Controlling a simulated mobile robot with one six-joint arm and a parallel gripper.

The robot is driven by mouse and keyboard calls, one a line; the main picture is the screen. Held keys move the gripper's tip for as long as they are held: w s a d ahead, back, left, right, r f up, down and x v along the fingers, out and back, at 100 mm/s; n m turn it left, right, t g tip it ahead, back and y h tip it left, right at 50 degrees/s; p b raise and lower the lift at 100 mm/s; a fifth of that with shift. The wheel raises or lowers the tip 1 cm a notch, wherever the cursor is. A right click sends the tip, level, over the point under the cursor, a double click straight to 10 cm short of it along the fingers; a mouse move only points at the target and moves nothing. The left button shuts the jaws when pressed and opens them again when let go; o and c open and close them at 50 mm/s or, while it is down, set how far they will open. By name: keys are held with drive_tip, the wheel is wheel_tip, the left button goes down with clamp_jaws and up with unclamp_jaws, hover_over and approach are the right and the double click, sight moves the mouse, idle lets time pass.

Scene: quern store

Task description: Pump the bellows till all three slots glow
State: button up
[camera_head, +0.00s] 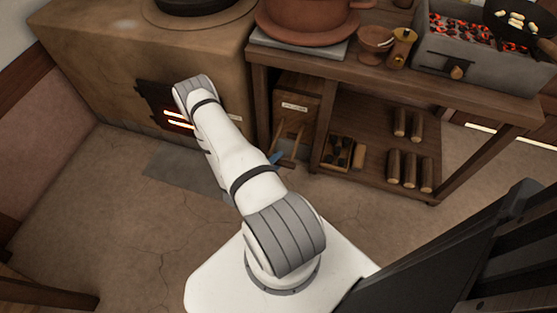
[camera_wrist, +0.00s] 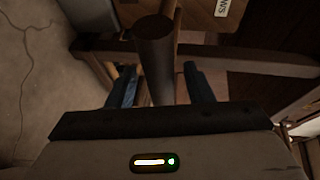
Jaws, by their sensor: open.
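The bellows box (camera_head: 297,100) is a labelled wooden box under the left end of the workbench, with wooden bars at its front. Its labelled edge (camera_wrist: 215,12) shows at the top of the wrist view. My gripper (camera_head: 275,158) is mostly hidden behind my arm in the head view; only a blue fingertip shows. In the wrist view my gripper (camera_wrist: 160,72) is open, its two blue fingers on either side of a dark round wooden handle (camera_wrist: 155,45), with gaps visible. The stove's dark fire door (camera_head: 157,97) shows two glowing orange slots (camera_head: 180,125); my arm covers part, so a third cannot be told.
The clay stove (camera_head: 110,60) stands left. The workbench (camera_head: 400,85) carries a terracotta pot (camera_head: 305,15), a goblet (camera_head: 376,42) and a brazier of glowing coals (camera_head: 480,62). Several logs (camera_head: 409,170) lie on its lower shelf. The floor (camera_head: 90,215) at left is clear.

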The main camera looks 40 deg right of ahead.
drive_tip(key=a+r+p, duration=0.1)
drive_tip(key=a, duration=0.5)
drive_tip(key=shift+s+a, duration=0.25)
drive_tip(key=shift+a, duration=0.15)
drive_tip(key=shift+r, duration=0.1)
